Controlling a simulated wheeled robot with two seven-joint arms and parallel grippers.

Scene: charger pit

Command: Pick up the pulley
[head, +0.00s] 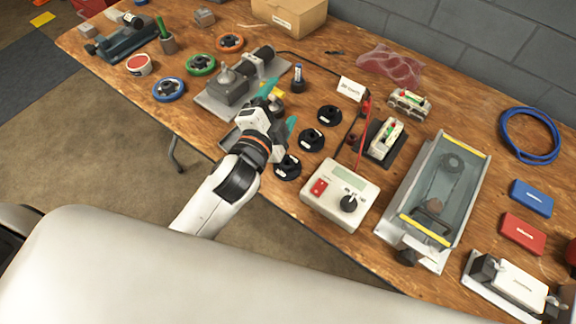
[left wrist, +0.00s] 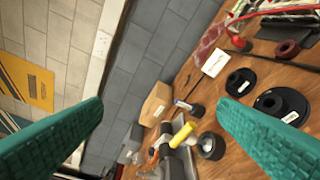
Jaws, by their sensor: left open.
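Three black pulley-like discs with raised hubs and small white labels lie in a row on the workbench, in the head view a far one (head: 327,115), a middle one (head: 312,140) and a near one (head: 287,167). I cannot tell which one the task means. Two black discs also show in the left wrist view, one (left wrist: 241,82) farther and one (left wrist: 283,104) partly behind a finger. My left gripper (head: 279,108) is open and empty, with teal fingers spread just left of the discs, apparently above the bench. My right gripper is not in view.
A grey machine (head: 232,88) with a shaft stands left of my gripper. A white meter box (head: 340,194) with red leads is right of the near disc. Blue (head: 168,90), green (head: 201,65) and orange (head: 230,42) rings lie farther left. A belt-guard unit (head: 440,190) stands right.

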